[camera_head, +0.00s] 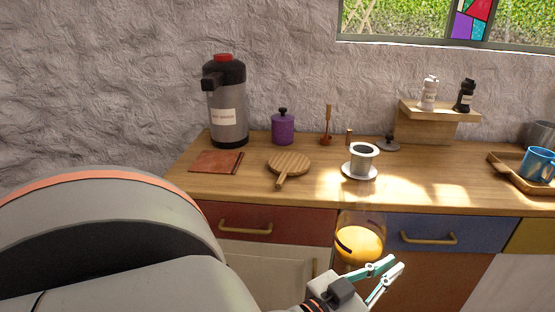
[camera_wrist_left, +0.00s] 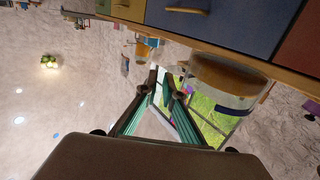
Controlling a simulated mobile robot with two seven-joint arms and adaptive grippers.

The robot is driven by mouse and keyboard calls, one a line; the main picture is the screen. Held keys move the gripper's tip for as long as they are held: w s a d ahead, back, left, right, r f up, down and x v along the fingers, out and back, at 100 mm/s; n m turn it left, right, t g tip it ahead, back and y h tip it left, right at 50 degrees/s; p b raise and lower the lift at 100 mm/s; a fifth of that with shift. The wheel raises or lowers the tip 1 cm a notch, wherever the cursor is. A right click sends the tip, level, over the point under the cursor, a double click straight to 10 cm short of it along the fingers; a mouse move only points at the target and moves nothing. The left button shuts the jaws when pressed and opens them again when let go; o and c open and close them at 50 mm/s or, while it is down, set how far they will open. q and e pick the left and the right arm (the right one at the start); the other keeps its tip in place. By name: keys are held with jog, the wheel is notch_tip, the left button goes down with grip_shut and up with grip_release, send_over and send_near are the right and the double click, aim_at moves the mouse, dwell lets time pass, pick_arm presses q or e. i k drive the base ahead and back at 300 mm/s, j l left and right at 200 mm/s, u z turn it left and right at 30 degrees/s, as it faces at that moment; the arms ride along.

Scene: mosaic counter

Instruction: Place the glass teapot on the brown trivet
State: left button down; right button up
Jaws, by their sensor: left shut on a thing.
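The glass teapot (camera_head: 360,243) holds orange-yellow liquid and hangs in front of the counter drawers, below the counter top. My left gripper (camera_head: 388,270) has teal fingers and is shut on the teapot; the exact grip point is hard to see. In the left wrist view the teapot (camera_wrist_left: 230,80) is large, just right of the fingertips (camera_wrist_left: 168,85). A flat, square, reddish-brown mat (camera_head: 216,161), which appears to be the brown trivet, lies bare on the counter's left part. My right gripper is not in view.
On the wooden counter (camera_head: 450,188), a round wooden board with a handle (camera_head: 289,163) lies right of the mat. A steel dispenser (camera_head: 228,105) stands behind the mat, and a purple canister (camera_head: 284,127) behind the board. A white cup on a saucer (camera_head: 361,161) stands above the teapot.

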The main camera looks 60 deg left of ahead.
aim_at(290, 161)
jog(key=k+u, duration=0.3)
jog(key=u, duration=1.6)
jog(key=i+l+u, duration=0.15)
jog(key=l+u, duration=0.3)
jog(key=i+l, duration=0.1)
jog(key=l, duration=0.25)
jog(key=i+l, duration=0.1)
jog(key=l, duration=0.25)
